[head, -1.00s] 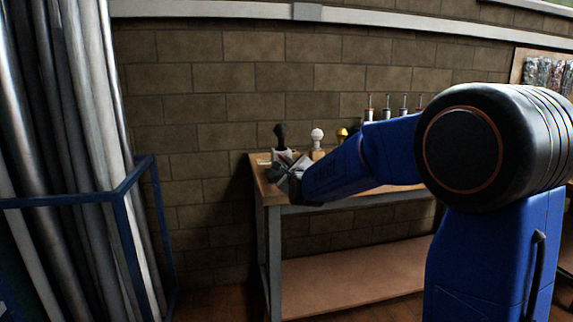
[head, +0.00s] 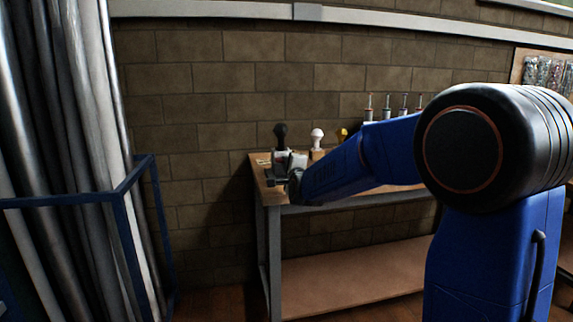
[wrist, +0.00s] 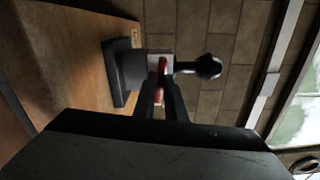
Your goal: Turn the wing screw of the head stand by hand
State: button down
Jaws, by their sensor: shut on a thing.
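The head stand has a dark base (wrist: 121,72), a grey block and a black rounded head (wrist: 207,67) on a short neck. It appears tipped sideways in the wrist view because the camera is rolled. A red wing screw (wrist: 162,66) sits on the block's near face. My gripper (wrist: 162,88) is shut on the wing screw, with one finger on each side, hiding part of it. In the head view, the black head (head: 280,130) rises above the stand, and my gripper (head: 292,178) is in front of it, covering its lower part.
The stand is on a wooden workbench (head: 262,186) against a block wall. A white-headed stand (head: 317,138) and a yellow one (head: 343,133) are to its right. Several thin upright tools stand farther right. A blue rack with metal tubes (head: 90,150) is at left.

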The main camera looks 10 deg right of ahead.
jog(key=n, duration=1.3)
jog(key=shift+n, duration=0.4)
jog(key=n, duration=1.2)
jog(key=shift+n, duration=0.3)
jog(key=c, duration=1.8)
grip_release()
